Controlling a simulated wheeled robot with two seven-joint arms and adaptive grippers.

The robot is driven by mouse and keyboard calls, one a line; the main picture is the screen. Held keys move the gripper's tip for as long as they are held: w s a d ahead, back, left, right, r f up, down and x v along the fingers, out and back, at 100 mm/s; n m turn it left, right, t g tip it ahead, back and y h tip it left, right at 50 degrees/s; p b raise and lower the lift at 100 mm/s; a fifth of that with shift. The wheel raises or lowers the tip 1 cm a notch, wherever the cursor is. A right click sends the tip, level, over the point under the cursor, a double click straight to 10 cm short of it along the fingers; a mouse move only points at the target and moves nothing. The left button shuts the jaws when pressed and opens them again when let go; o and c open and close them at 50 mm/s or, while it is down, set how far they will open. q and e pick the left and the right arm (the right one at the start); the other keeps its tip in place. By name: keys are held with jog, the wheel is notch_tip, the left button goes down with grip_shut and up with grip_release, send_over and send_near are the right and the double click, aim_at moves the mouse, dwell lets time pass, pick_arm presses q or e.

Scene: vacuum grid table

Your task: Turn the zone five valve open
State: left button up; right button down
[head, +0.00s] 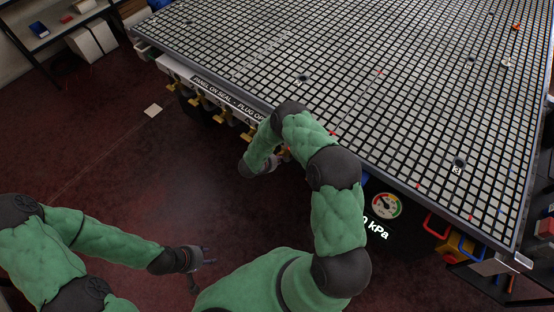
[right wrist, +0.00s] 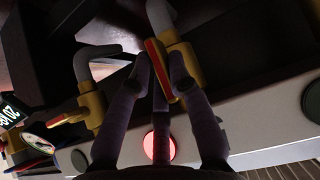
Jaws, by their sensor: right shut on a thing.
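Several brass valves (head: 196,101) line the near edge under the grid table in the head view. In the right wrist view, a brass valve (right wrist: 186,66) with a red and yellow handle (right wrist: 158,58) stands between the fingers of my right gripper (right wrist: 160,68), which is shut on that handle. I cannot read a zone number on this valve. In the head view my right gripper (head: 284,153) is mostly hidden by my arm and the table edge. My left gripper (head: 207,265) is open and empty, low over the floor, away from the valves.
The grid table (head: 400,60) fills the upper right. A pressure gauge (head: 386,206) with a kPa readout (head: 377,228) sits below its edge. A lit red round lamp (right wrist: 158,146) is below the held valve; another brass valve (right wrist: 91,105) stands to its left.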

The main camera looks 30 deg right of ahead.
jog(key=c, duration=1.1)
grip_release()
jog(key=shift+c, duration=0.2)
jog(key=shift+r, duration=0.1)
jog(key=v, duration=1.1)
jog(key=shift+a+r, duration=0.3)
jog(key=shift+a, duration=0.05)
